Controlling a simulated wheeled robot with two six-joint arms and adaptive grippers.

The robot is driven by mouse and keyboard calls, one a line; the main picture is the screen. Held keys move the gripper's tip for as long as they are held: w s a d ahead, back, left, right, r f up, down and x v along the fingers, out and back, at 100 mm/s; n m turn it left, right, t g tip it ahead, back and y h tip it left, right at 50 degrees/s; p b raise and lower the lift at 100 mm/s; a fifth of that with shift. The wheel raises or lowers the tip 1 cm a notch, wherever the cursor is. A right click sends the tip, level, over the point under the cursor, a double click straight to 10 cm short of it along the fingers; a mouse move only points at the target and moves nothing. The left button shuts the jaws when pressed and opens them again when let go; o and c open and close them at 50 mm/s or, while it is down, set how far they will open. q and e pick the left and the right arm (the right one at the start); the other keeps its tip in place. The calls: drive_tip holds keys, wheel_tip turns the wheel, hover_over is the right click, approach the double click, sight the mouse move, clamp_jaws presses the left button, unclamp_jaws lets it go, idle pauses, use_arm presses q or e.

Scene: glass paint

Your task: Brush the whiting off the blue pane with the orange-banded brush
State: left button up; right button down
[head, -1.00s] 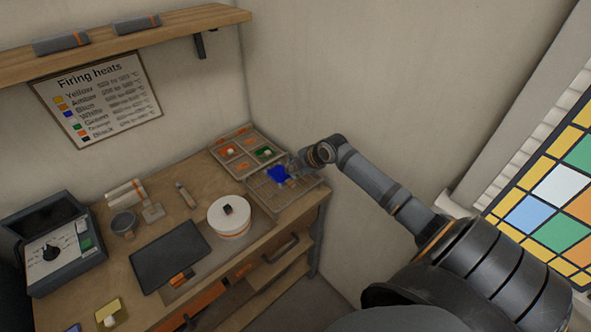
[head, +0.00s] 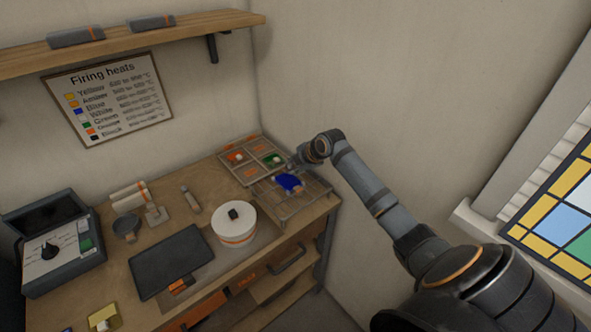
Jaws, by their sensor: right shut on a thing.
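The blue pane (head: 289,183) lies on a wire rack (head: 313,196) at the bench's right end. A small pale patch shows near its right edge; I cannot tell whether it is whiting. My right gripper (head: 294,165) comes in from the right, low over the far side of the pane. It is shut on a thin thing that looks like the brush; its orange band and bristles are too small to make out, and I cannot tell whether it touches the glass. My left gripper is out of view.
A sectioned tray (head: 252,160) with orange and green pieces stands behind the rack. A white orange-banded pot (head: 234,224), a dark slab (head: 171,261) and a kiln-like box (head: 51,240) stand to the left. A wall rises close behind the rack.

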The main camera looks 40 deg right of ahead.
drive_tip(key=shift+s+d+r+p, duration=0.1)
drive_tip(key=shift+s+p, duration=0.55)
drive_tip(key=shift+s, duration=0.05)
drive_tip(key=shift+s+p, duration=0.6)
drive_tip(key=shift+s, duration=0.4)
drive_tip(key=s+p, duration=0.2)
drive_tip(key=shift+s+d, duration=0.2)
drive_tip(key=shift+s, duration=0.2)
wheel_tip(320, 180, up, 5)
drive_tip(key=p, duration=0.2)
drive_tip(key=shift+w+p, duration=0.1)
drive_tip(key=shift+p, duration=0.25)
